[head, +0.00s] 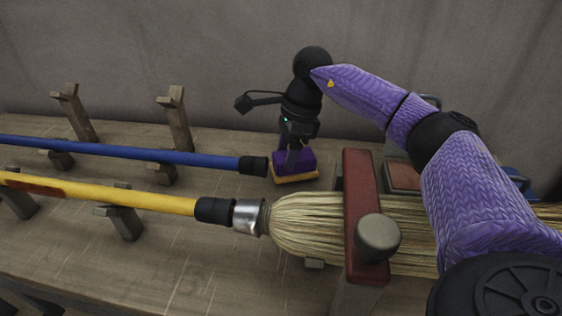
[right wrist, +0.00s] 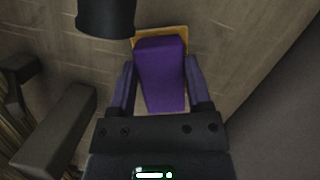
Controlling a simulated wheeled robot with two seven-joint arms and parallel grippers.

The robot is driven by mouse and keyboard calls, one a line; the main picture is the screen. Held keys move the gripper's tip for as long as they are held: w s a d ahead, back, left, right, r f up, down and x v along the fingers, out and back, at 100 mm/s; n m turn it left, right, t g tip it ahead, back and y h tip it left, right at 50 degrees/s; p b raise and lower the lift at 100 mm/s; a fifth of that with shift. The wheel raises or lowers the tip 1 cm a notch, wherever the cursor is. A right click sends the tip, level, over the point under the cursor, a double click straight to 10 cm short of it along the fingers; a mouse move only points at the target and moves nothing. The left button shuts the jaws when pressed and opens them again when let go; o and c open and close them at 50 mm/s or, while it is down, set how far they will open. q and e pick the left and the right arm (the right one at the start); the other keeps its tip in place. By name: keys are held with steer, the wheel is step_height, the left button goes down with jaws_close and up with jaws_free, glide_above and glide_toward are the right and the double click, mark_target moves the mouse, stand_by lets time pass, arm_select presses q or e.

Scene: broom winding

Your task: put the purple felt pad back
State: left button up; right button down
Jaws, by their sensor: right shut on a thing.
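The purple felt pad (right wrist: 162,75) is a dark purple block between the two fingers of my right gripper (right wrist: 161,85) in the right wrist view. In the head view the pad (head: 293,161) shows below my right gripper (head: 292,150), over a flat orange-tan base (head: 296,178) on the bench. The tan base (right wrist: 178,32) also edges the pad in the right wrist view. My right gripper points down and is shut on the pad. I cannot tell whether the pad rests on the base or is just above it. My left gripper is not in view.
A blue handle (head: 130,150) with a black end lies just left of the pad. A yellow-handled broom with straw bristles (head: 305,222) lies in front, under a red clamp bar (head: 361,195). Wooden pegs (head: 176,120) stand at the left. The wall is close behind.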

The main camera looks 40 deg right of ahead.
steer(key=shift+w+a+f+b, duration=0.2)
steer(key=shift+w+f+b, duration=0.25)
steer(key=shift+f, duration=0.2)
steer(key=shift+s+r, duration=0.1)
jaws_free()
steer(key=shift+d, duration=0.1)
arm_select(q)
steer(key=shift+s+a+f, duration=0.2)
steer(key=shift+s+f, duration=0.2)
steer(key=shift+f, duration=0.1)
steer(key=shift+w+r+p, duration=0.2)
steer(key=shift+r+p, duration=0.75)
steer(key=shift+p, duration=0.1)
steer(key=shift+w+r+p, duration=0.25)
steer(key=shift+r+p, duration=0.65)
steer(key=shift+p, duration=0.1)
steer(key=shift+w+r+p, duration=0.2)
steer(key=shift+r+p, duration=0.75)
steer(key=shift+p, duration=0.1)
arm_select(e)
steer(key=shift+v, duration=6)
